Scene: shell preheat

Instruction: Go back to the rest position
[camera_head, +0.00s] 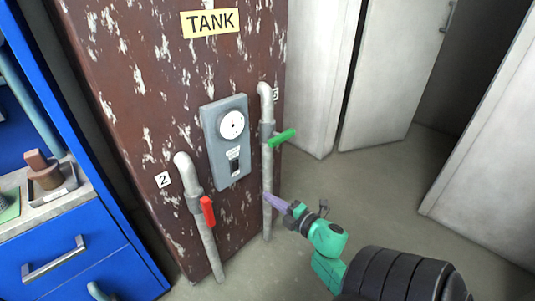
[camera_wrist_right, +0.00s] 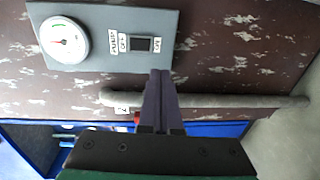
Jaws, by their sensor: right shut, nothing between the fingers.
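My right gripper (camera_head: 270,200) reaches in from the lower right of the head view, its purple fingers close to the lower part of the right-hand pipe. In the right wrist view the purple fingers (camera_wrist_right: 157,98) are together with nothing between them. They point towards the grey panel (camera_wrist_right: 105,38) with a round gauge and a dark switch. The same grey panel (camera_head: 211,143) is on the brown tank front, up and left of the gripper in the head view. My left gripper is not in view.
The tank (camera_head: 150,100) carries a left pipe (camera_head: 210,250) with a red handle (camera_head: 208,210) and a right pipe (camera_head: 267,165) with a green handle (camera_head: 282,137). A blue cabinet (camera_head: 85,235) stands at the left. Floor (camera_head: 370,200) is clear to the right, before pale doors (camera_head: 390,75).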

